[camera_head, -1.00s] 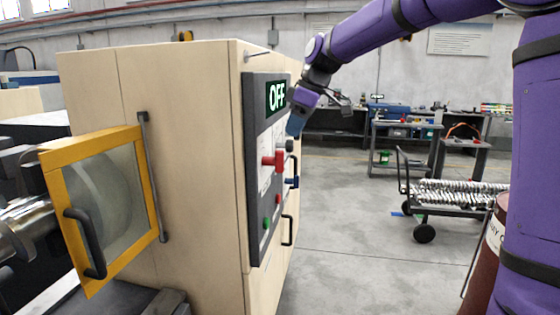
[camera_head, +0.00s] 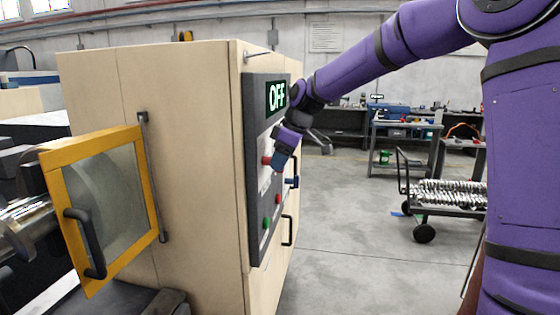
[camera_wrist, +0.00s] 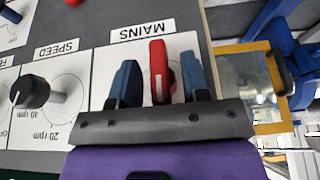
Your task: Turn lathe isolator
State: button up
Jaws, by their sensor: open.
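The isolator is a red handle (camera_wrist: 157,62) beside the label "MAINS" on the lathe's control panel (camera_head: 256,235). In the wrist view it stands between the two blue fingers of my gripper (camera_wrist: 158,75), with gaps on both sides, so my gripper is open around it. In the head view my gripper (camera_head: 279,160) is at the panel, and the isolator (camera_head: 266,160) shows only in part beside it. The display (camera_head: 276,95) above reads "OFF". How deep the handle sits between the fingers is hard to tell.
A black speed knob (camera_wrist: 32,92) is beside the isolator on the panel. A green button (camera_head: 266,223) and a red button (camera_head: 278,199) are below. The floor to the right is open, with a loaded cart (camera_head: 450,195) beyond.

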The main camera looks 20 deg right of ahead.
jog(key=shift+f, duration=0.1)
jog(key=c, duration=0.7)
jog(key=shift+g, duration=0.3)
jog(key=g+y, duration=0.2)
jog(key=g, duration=0.1)
jog(key=shift+w+m, duration=0.2)
jog(key=shift+m, duration=0.2)
jog(key=m+g+y, duration=0.1)
jog(key=g+y, duration=0.1)
jog(key=g, duration=0.1)
jog(key=shift+d+f, duration=0.1)
jog(key=shift+f, duration=0.05)
jog(key=m+g+y, duration=0.1)
jog(key=g+y, duration=0.2)
jog(key=g, duration=0.1)
jog(key=shift+w+f, duration=0.1)
jog(key=shift+f+m+g+y, duration=0.1)
jog(key=shift+m+g+y, duration=0.7)
jog(key=shift+g+y, duration=0.7)
jog(key=shift+y, duration=0.3)
